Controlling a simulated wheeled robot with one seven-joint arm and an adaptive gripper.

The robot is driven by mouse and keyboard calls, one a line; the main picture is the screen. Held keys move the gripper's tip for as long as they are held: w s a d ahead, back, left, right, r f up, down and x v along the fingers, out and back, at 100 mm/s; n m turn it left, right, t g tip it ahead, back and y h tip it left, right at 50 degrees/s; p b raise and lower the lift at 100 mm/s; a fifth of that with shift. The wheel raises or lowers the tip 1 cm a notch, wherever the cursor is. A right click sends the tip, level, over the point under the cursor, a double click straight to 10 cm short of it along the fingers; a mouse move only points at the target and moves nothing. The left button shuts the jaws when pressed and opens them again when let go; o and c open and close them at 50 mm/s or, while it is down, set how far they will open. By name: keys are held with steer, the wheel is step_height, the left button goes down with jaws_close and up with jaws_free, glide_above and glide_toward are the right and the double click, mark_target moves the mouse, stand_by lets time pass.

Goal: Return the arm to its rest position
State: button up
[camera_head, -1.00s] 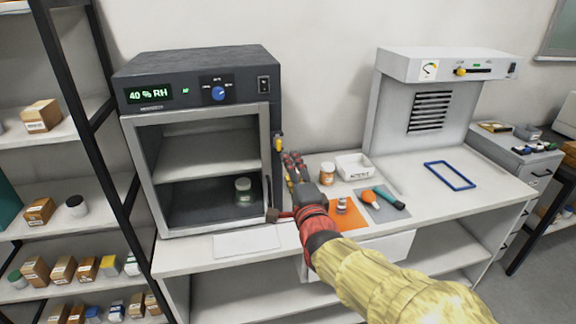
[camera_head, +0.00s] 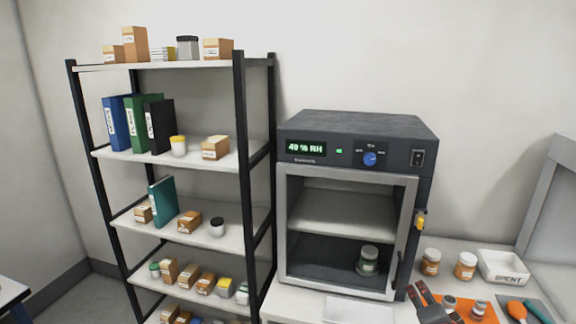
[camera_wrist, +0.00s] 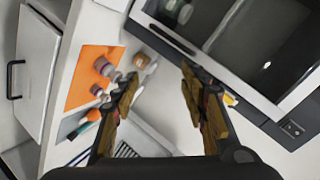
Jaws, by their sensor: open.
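My gripper (camera_head: 432,298) shows at the bottom right of the head view, just right of the humidity cabinet (camera_head: 355,126). In the wrist view my gripper (camera_wrist: 160,88) has its two fingers spread apart, with nothing held between them. The cabinet's glazed front door (camera_head: 345,175) appears shut, with a dark handle at its lower right. A jar with a green label (camera_head: 368,262) stands inside on the cabinet floor. Most of my arm is outside the head view.
A black-framed shelf unit (camera_head: 240,200) with boxes, binders and jars stands left of the cabinet. On the bench are orange-labelled jars (camera_head: 465,266), a white "SPENT" tray (camera_head: 505,268), an orange mat (camera_head: 489,309) and tools, close to my gripper. A pale sheet (camera_head: 357,312) lies before the cabinet.

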steer(key=s+a+f+n+g+y, duration=0.1)
steer(key=s+a+f+n+g, duration=0.15)
steer(key=s+a+n, duration=0.4)
steer(key=s+a+f+n+g+y, duration=0.2)
steer(key=s+n+g, duration=0.2)
steer(key=s, duration=0.5)
steer(key=s+a+r+n, duration=0.4)
steer(key=s+a+r, duration=0.1)
steer(key=s, duration=0.1)
steer(key=shift+s+a+r+y, duration=0.2)
steer(key=shift+a+r+y, duration=0.05)
steer(key=shift+r+y, duration=0.05)
steer(key=shift+c, duration=0.4)
